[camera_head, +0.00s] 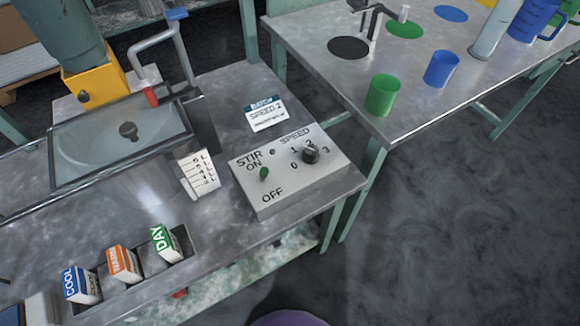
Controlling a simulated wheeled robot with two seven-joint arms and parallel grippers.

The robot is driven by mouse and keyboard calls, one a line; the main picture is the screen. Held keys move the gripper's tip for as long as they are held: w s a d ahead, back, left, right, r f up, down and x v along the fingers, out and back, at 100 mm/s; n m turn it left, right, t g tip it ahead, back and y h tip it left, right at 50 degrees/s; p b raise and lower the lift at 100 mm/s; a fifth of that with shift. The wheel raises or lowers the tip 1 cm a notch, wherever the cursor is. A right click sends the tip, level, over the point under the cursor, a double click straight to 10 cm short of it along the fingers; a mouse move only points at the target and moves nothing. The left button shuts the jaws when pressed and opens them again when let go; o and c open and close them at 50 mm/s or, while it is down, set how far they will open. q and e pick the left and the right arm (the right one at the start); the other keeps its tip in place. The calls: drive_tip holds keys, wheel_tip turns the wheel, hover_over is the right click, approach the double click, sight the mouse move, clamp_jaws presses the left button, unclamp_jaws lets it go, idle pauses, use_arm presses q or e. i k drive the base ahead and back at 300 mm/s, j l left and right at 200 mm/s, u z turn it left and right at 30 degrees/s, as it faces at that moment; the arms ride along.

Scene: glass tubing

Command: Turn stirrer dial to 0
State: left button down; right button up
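The stirrer box (300,187) is a pale control box near the right end of the metal bench. Its black speed dial (310,155) sits on the top face, with the numbers 0, 1, 2 and 3 around it. The 0 is at the lower left of the dial and the 2 just above it. The dial's pointer is too small to read surely. A green STIR switch (264,173) stands between the ON and OFF labels, nearer to ON. Neither of my grippers is in view, and nothing touches the dial.
A card (265,114) reading "BATCH SPEED 2" lies behind the box. A marked white card (198,175) stands left of it. A glass-covered basin (75,150) is farther left. Labelled blocks sit in a front rack. A second table (330,75) holds green and blue cups.

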sight(311, 155)
drive_tip(key=i+l+u, duration=0.1)
drive_tip(key=l+u, duration=1.25)
drive_tip(key=k+l+u, duration=0.1)
drive_tip(key=l+u, duration=0.35)
drive_tip(key=k+l+u, duration=0.15)
drive_tip(key=l+u, duration=0.3)
